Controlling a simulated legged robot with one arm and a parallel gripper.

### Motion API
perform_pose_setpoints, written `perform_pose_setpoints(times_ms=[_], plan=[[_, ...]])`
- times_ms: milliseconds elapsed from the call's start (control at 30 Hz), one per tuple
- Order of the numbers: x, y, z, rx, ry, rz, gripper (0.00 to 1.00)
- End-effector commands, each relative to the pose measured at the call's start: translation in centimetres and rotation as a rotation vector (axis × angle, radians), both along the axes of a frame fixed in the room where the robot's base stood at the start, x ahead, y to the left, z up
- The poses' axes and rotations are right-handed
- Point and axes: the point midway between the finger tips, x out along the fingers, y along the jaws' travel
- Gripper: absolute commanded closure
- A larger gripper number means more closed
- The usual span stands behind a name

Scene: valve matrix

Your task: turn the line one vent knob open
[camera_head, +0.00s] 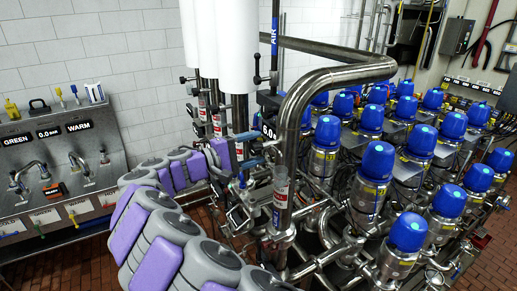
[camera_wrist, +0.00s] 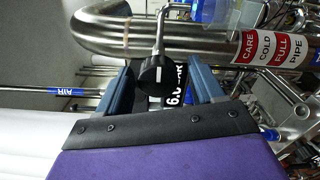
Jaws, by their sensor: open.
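A black round knob (camera_wrist: 153,76) with a white mark on its face shows in the wrist view, on a thin metal stem in front of a bent steel pipe. It looks like the vent knob, but I see no line label on it. My gripper (camera_wrist: 158,70) is open, with one blue-grey finger on each side of the knob and gaps between. I cannot tell how deep the knob sits between the fingertips. In the head view my gripper (camera_head: 257,150) is beside the tall bent pipe (camera_head: 289,150), and the knob is not clearly visible there.
The thick steel pipe arches close behind my gripper; a red-and-white label (camera_wrist: 270,48) is on a pipe in the wrist view. Several blue-capped valves (camera_head: 376,161) crowd the right. A sampling panel (camera_head: 58,165) stands left. A display reading 6.0 (camera_head: 268,130) sits by my gripper.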

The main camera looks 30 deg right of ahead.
Motion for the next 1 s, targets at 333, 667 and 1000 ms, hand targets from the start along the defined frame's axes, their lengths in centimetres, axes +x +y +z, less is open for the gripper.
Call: perform_pose_setpoints(times_ms=[333,667,1000], plan=[[0.1,7.9,-0.4,0.003,-0.002,0.009,0.33],[-0.2,13.4,-0.2,0.004,0.0,0.005,0.33],[-0.4,14.8,-0.2,0.005,0.0,0.001,0.33]])
